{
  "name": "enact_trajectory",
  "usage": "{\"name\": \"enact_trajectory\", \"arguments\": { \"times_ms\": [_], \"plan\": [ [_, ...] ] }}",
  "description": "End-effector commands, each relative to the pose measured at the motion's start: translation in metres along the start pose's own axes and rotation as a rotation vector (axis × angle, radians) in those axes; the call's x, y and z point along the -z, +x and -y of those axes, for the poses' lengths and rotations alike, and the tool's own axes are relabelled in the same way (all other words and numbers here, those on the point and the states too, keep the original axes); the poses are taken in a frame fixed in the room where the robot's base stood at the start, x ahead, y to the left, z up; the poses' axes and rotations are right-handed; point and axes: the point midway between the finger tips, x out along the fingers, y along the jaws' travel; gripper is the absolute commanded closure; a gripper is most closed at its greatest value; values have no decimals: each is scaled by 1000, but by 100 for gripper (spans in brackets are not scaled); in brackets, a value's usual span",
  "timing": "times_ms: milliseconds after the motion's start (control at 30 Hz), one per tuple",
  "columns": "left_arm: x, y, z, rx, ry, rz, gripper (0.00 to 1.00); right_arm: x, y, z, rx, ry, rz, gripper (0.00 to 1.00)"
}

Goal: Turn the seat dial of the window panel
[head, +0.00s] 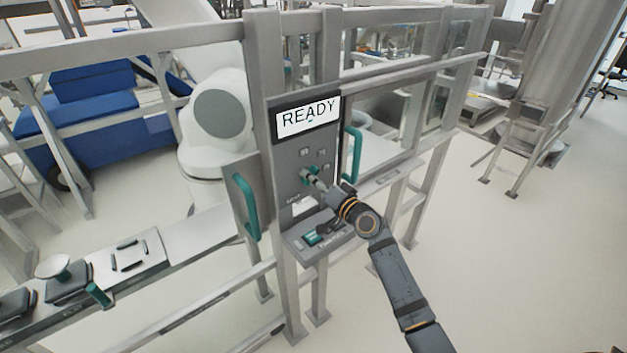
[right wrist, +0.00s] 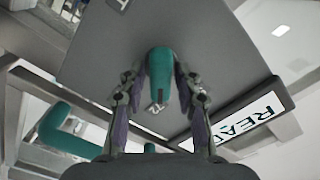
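The window panel (head: 288,187) is a grey upright plate on the metal frame, with a white "READY" display at its top. The green seat dial (head: 306,175) sticks out from the panel below the display. My right gripper (head: 314,181) reaches it from the lower right. In the right wrist view the dial (right wrist: 160,75) stands between the two fingertips of my right gripper (right wrist: 161,80), which close in against its sides. The fingers partly hide the dial in the head view. My left gripper is not in view.
Green handles stand left (head: 245,205) and right (head: 352,155) of the panel. A small shelf (head: 318,245) with a green part juts out below it. A white robot arm (head: 215,110) stands behind the frame.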

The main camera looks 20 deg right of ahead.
Motion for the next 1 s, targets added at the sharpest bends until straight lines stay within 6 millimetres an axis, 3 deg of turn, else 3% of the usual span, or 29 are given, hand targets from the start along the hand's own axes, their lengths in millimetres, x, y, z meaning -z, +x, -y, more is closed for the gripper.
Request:
{"name": "enact_trajectory", "arguments": {
  "times_ms": [333,433,800,1000],
  "plan": [
    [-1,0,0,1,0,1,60,0,-1,0,1,-1,0,55],
    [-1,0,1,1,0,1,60,0,-9,-1,-1,-3,0,55],
    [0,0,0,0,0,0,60,-1,-95,-1,-2,-8,6,55],
    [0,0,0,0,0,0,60,0,-117,0,-1,-3,1,55]
  ]
}}
